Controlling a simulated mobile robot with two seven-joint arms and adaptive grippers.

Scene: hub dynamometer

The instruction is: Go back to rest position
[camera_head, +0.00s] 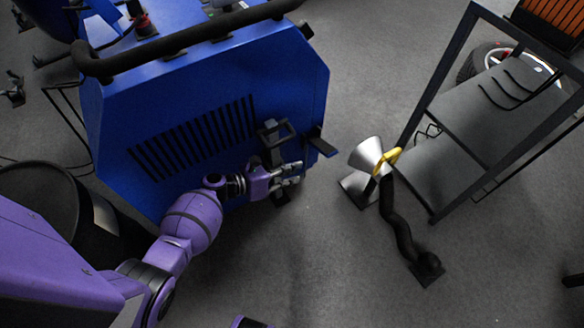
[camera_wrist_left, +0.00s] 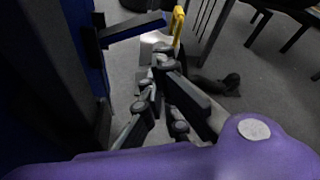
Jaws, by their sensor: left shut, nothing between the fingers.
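My left gripper (camera_head: 291,172) is shut and empty. It is at the end of my purple left arm, close to the right part of the blue machine's slatted face (camera_head: 225,130). A black bracket (camera_head: 275,137) on that face is right beside the gripper; I cannot tell whether they touch. In the left wrist view the gripper's dark fingers (camera_wrist_left: 160,80) point away from the camera, with the blue machine on the left. My right gripper does not show.
A metal funnel (camera_head: 367,153) with a yellow handle (camera_head: 387,161) and a black hose (camera_head: 400,229) stands right of the gripper. A dark shelf frame (camera_head: 480,125) stands beyond it, with a tyre (camera_head: 478,62) behind. Grey floor (camera_head: 330,260) in front is largely clear.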

